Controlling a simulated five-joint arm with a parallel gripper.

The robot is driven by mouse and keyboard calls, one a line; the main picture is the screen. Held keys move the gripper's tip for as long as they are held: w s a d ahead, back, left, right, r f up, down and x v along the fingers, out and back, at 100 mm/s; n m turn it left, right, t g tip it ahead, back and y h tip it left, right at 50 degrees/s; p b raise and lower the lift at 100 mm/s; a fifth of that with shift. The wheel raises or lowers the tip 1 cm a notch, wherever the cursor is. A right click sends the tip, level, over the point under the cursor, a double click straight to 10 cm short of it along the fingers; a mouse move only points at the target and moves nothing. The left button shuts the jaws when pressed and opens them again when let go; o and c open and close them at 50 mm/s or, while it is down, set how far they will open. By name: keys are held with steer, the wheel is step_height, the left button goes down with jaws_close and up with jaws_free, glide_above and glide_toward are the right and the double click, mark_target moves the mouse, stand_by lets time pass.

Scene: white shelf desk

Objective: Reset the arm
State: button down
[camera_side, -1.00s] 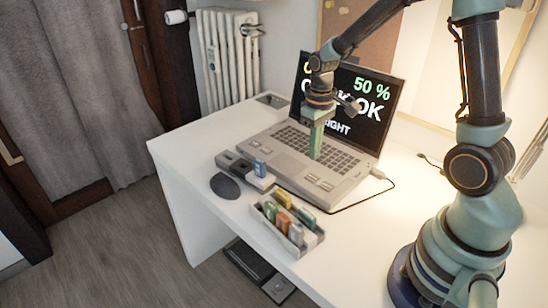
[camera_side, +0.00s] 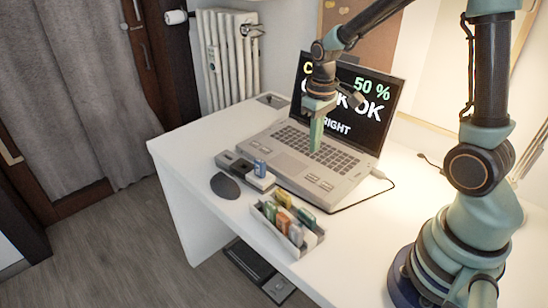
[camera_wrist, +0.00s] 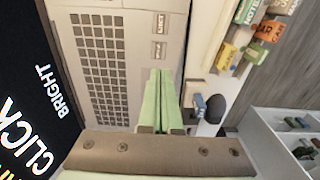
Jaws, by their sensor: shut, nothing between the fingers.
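My gripper (camera_side: 316,136) hangs over the laptop keyboard with its green fingers pointing down. In the wrist view its two fingers (camera_wrist: 161,88) lie side by side and shut, with nothing between them. The laptop (camera_side: 318,178) stands open on the desk. Its dark screen shows "50 %", "OK" and "RIGHT" in the side view, partly hidden by my arm. I cannot tell if the fingertips touch the laptop.
A cable (camera_side: 350,205) runs from the laptop. The desk's left end is mostly clear.

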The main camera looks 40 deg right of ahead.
steer(key=s+a+r+t, duration=0.2)
steer(key=s+a+r, duration=0.1)
steer(key=r, duration=0.3)
steer(key=s+a+r+t, duration=0.3)
steer(key=s+r, duration=0.1)
steer(key=r, duration=0.3)
steer(key=shift+s+a, duration=0.4)
